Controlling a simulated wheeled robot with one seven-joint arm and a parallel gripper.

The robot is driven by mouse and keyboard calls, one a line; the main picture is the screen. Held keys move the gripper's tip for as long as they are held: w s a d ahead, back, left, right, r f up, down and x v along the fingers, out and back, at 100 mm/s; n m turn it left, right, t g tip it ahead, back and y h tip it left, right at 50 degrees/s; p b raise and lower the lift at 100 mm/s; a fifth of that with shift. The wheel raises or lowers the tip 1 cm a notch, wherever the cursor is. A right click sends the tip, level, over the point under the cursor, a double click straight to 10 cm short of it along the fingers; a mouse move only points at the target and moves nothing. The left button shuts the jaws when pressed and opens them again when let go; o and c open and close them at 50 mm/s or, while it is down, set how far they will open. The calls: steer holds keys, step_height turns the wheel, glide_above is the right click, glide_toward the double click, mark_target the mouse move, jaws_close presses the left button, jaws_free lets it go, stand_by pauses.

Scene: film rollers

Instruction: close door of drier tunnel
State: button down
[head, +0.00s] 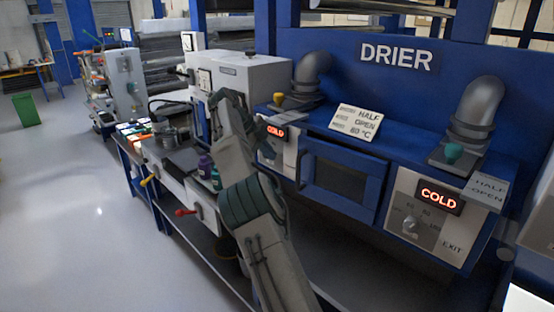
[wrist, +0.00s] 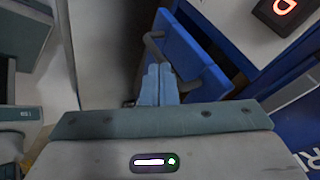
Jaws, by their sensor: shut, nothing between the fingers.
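The drier tunnel (head: 395,80) is a blue machine on the right in the head view. A blue door with a dark window (head: 340,182) is in its front, and how far it stands open is hard to tell there. In the wrist view a blue door panel (wrist: 188,55) stands at an angle, with a grey bar handle (wrist: 152,38) on it. I cannot tell for sure that it is the windowed door. My gripper (wrist: 158,72) is shut and empty, its fingertips close by the panel and handle; contact is unclear. In the head view my arm hides its fingers.
Red COLD displays sit left (head: 275,131) and right (head: 439,196) of the windowed door. A pale cabinet (head: 250,78) stands left of the drier.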

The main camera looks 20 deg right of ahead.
steer(key=s+d+f+n+h, duration=0.1)
steer(key=n+h, duration=0.2)
steer(key=n, duration=0.5)
steer(key=s+d+n+t+h+b, duration=0.1)
steer(key=s+n+h, duration=0.1)
steer(key=n, duration=0.6)
steer(key=s+d+f+n+h, duration=0.1)
steer(key=n+h, duration=0.2)
steer(key=n, duration=0.5)
steer(key=s+a+f+n+t+b, duration=0.1)
steer(key=a+f+n+t, duration=0.25)
steer(key=n, duration=1.05)
steer(key=s+a+f+n+t, duration=0.25)
steer(key=n+t, duration=0.25)
steer(key=n, duration=0.8)
steer(key=w+p+x, duration=0.1)
steer(key=p+x, duration=0.3)
steer(key=x, duration=1)
steer(key=shift+w+a+y, duration=0.15)
steer(key=shift+a+y, duration=0.1)
steer(key=shift+y, duration=0.05)
